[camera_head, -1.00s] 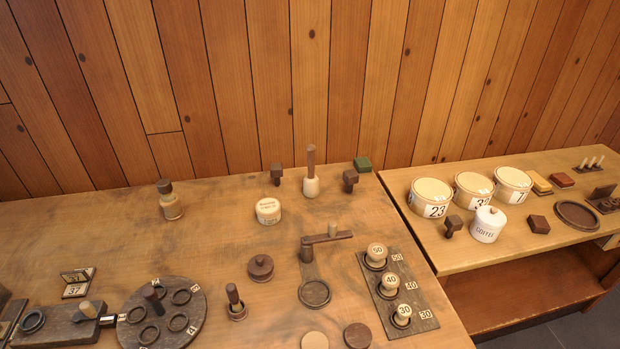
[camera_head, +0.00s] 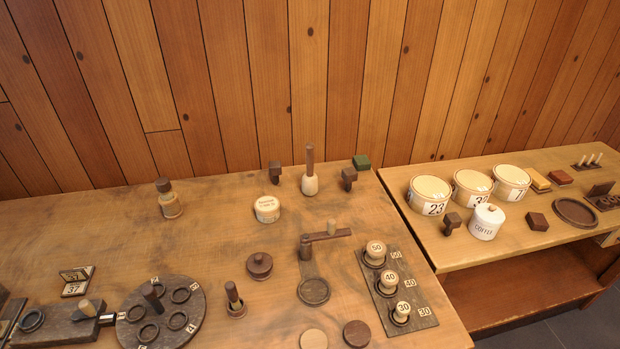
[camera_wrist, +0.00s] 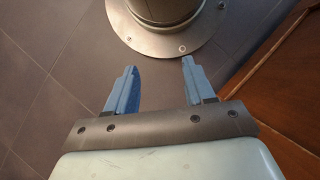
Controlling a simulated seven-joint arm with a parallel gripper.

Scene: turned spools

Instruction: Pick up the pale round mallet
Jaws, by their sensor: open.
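The pale round mallet (camera_head: 310,184) stands upright at the back of the left table in the head view, its pale rounded head down on the wood and its dark handle (camera_head: 310,158) pointing up. My gripper (camera_wrist: 158,82) shows only in the wrist view. Its two blue-grey fingers are apart with nothing between them. It hangs over the grey tiled floor, away from the mallet, which is not in the wrist view.
Dark mallet-like blocks (camera_head: 275,172) and (camera_head: 349,178) flank the mallet closely. A pale round container (camera_head: 267,209) stands in front to its left, and a green block (camera_head: 361,162) is to its right. A crank piece (camera_head: 313,290) and numbered knob board (camera_head: 408,312) lie nearer. A wooden wall rises behind.

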